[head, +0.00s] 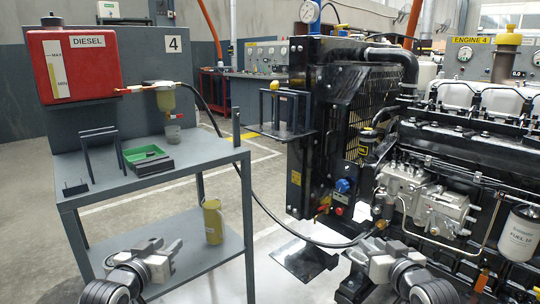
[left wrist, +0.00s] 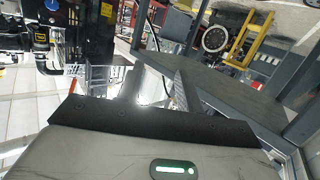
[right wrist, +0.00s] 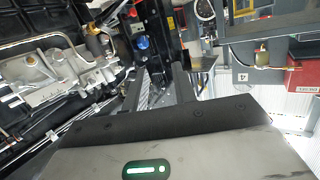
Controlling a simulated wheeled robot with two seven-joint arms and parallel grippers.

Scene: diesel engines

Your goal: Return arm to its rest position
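My left gripper (head: 164,254) is low in the head view, in front of the grey cart's lower shelf. Its fingers stand apart with nothing between them; they also show in the left wrist view (left wrist: 155,88). My right gripper (head: 367,250) is low at the right of centre, in front of the lower part of the engine (head: 440,180). In the right wrist view (right wrist: 160,88) its fingers stand apart and empty. Neither gripper holds anything. I cannot tell whether either touches what is behind it.
The cart (head: 205,157) carries a red diesel tank (head: 85,75), a green tray (head: 145,154) and dark stands. A yellow jug (head: 213,222) stands on its lower shelf. A black hose (head: 275,222) runs from cart to engine. Some floor shows between them.

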